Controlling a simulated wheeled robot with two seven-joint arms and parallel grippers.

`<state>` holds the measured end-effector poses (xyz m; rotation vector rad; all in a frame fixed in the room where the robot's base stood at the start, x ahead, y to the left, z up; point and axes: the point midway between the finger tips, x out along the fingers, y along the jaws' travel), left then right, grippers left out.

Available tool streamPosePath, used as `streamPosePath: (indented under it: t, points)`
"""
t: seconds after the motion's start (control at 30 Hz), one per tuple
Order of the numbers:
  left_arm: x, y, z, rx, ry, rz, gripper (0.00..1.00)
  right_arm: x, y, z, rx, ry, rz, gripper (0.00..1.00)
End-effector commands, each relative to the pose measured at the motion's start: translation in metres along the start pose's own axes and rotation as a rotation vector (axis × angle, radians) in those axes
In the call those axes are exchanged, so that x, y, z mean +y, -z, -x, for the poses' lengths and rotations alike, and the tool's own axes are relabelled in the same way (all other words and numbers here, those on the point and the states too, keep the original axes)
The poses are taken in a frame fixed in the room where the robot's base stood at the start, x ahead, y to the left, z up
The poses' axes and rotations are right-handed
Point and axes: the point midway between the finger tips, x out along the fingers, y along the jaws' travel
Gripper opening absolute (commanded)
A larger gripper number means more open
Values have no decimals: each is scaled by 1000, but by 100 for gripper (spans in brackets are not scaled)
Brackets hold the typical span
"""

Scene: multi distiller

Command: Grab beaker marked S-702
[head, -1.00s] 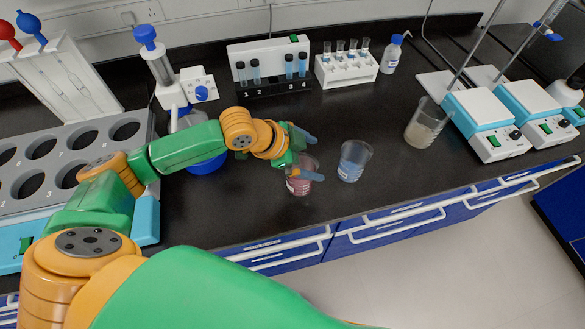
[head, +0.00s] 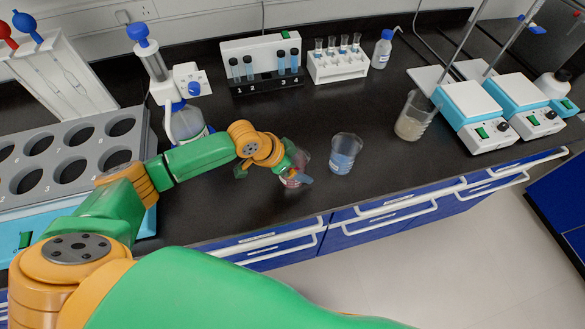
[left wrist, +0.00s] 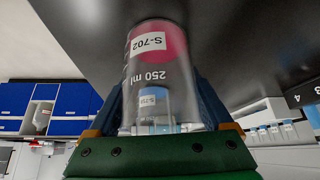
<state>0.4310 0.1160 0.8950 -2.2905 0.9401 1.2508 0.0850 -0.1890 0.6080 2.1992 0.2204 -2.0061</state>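The beaker marked S-702 (left wrist: 160,70), clear glass with pink liquid, fills the middle of the left wrist view, its label appearing upside down. In the head view this beaker (head: 293,180) stands on the black bench near its front edge, partly covered by my gripper. My left gripper (head: 299,169) has its blue fingers on either side of the beaker, also seen in the left wrist view (left wrist: 165,100). They lie very close to the glass; whether they press on it is unclear. My right gripper is not in view.
A second beaker with blue liquid (head: 343,160) stands just right of the gripper. A beaker with cloudy liquid (head: 411,127) is farther right, beside blue-and-white hotplates (head: 477,110). Tube racks (head: 338,68) stand behind. A round flask (head: 187,124) is behind my arm.

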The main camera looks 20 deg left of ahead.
Motion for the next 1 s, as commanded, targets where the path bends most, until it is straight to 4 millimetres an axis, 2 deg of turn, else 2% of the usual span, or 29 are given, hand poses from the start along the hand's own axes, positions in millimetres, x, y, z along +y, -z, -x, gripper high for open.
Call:
streamPosePath:
  t: [0.03, 0.2, 0.47, 0.67, 0.77, 1.0]
  points:
    - [0, 0, 0, 0, 0, 0, 68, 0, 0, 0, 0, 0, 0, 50]
    - [0, 0, 0, 0, 0, 0, 24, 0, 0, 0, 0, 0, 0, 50]
    - [0, 1, 1, 1, 0, -1, 24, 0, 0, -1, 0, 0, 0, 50]
    - [0, 9, 13, 3, 0, -2, 24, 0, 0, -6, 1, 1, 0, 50]
    - [-1, 17, 24, 4, 1, -4, 24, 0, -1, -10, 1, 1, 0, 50]
    - [10, 12, 72, 2, 1, -3, 24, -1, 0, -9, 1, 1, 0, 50]
